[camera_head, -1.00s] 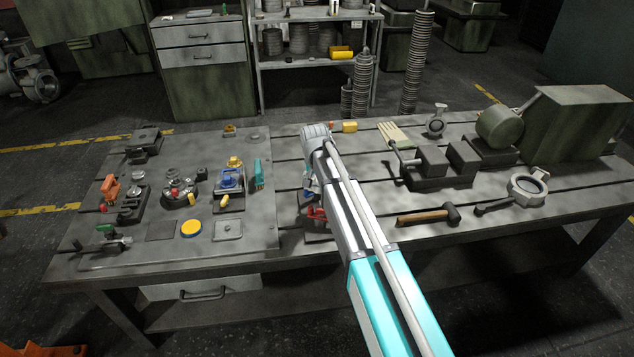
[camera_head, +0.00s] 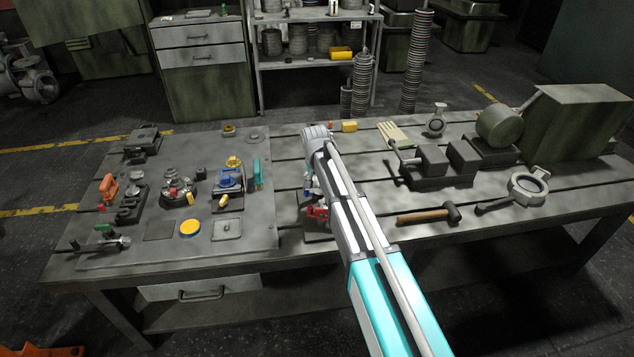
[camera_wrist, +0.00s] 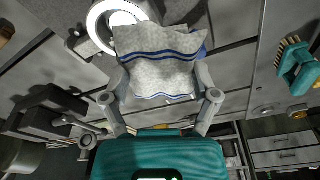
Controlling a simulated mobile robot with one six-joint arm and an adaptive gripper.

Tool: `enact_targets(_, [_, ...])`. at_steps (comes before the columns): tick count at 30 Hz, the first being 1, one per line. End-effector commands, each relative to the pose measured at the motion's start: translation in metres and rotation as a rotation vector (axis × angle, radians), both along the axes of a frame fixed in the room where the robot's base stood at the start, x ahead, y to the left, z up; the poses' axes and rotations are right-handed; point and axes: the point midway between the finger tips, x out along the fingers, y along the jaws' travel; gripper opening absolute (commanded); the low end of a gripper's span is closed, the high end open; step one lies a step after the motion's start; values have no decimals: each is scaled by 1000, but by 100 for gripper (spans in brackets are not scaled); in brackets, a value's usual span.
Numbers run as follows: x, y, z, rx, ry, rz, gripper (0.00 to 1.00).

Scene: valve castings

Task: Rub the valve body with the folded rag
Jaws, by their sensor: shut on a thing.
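The folded rag (camera_wrist: 160,72) is grey with blue stripes. In the wrist view it sits between the two fingers of my gripper (camera_wrist: 160,98), which is shut on it. A pale ring-shaped casting (camera_wrist: 97,22), apparently the valve body, lies just beyond the rag. The rag overlaps part of the ring; I cannot tell whether they touch. In the head view my arm hides the rag, the fingertips and most of this work spot.
A teal brush (camera_head: 257,174) lies left of my arm. To the right are a hammer (camera_head: 428,216), a vise (camera_head: 432,163) and another ring-shaped valve casting (camera_head: 528,187). Small parts crowd the left plate (camera_head: 258,215). The right front table is mostly clear.

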Motion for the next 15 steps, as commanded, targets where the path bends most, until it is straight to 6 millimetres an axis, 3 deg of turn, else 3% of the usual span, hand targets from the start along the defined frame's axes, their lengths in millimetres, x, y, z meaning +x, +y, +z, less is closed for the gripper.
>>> enact_targets(5, [0, 1, -6, 0, 0, 1, 39])
enact_targets(15, [-1, 2, -37, 0, 0, 3, 39])
